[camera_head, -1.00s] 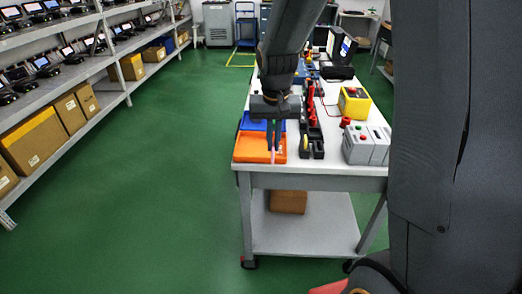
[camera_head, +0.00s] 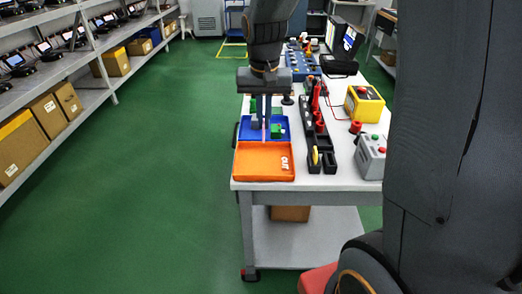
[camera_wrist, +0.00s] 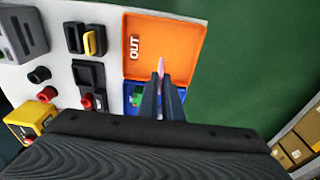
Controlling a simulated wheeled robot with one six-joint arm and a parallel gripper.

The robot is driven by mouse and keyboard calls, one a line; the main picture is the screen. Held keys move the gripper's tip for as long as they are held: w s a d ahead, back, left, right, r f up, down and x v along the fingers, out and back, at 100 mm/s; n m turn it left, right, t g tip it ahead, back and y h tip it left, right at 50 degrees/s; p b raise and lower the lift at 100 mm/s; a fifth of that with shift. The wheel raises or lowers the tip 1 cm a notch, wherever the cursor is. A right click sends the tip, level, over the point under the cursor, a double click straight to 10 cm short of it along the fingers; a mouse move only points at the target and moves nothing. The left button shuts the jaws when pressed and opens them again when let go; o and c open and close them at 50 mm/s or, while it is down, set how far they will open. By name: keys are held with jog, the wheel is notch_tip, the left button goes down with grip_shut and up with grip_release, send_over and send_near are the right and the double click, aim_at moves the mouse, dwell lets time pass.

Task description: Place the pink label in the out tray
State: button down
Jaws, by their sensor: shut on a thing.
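The out tray (camera_head: 262,164) is orange with a white OUT mark and sits at the near left corner of the white table. It looks empty, and it also shows in the wrist view (camera_wrist: 180,38). My gripper (camera_head: 266,136) points down, with its fingertips in line with the blue tray just behind the out tray in the head view. In the wrist view my gripper (camera_wrist: 160,80) is shut on the thin pink label (camera_wrist: 161,66), whose end sticks out past the fingertips. The fingers hide most of the label.
The blue tray (camera_head: 243,130) holds a green item (camera_head: 277,130). A black rack (camera_head: 315,141) with red and yellow parts stands right of the trays. A yellow device (camera_head: 365,106) and a grey box (camera_head: 371,157) are farther right. The green floor left of the table is clear.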

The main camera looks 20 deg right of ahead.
notch_tip(320, 180, down, 9)
jog(key=shift+s+d+r+p, duration=0.1)
jog(key=shift+p, duration=0.55)
jog(key=shift+f, duration=0.2)
jog(key=c, duration=1.9)
grip_release()
jog(key=shift+c, duration=0.2)
jog(key=shift+r, duration=0.1)
jog(key=r, duration=0.3)
jog(key=r+b, duration=0.1)
jog(key=r, duration=0.3)
jog(key=s+r+b, duration=0.1)
jog(key=r, duration=0.3)
jog(key=shift+a, duration=0.2)
jog(key=shift+s+r, duration=0.1)
jog(key=shift+r, duration=0.15)
jog(key=shift+s+r, duration=0.1)
jog(key=shift+s, duration=0.1)
jog(key=s+f+n, duration=0.1)
jog(key=s+f, duration=0.3)
jog(key=s, duration=0.3)
jog(key=s+f+n, duration=0.2)
jog(key=s+f, duration=0.2)
jog(key=s, duration=0.4)
jog(key=shift+s+d+f+n+g, duration=0.25)
jog(key=shift+n+g, duration=0.05)
jog(key=shift+g, duration=0.1)
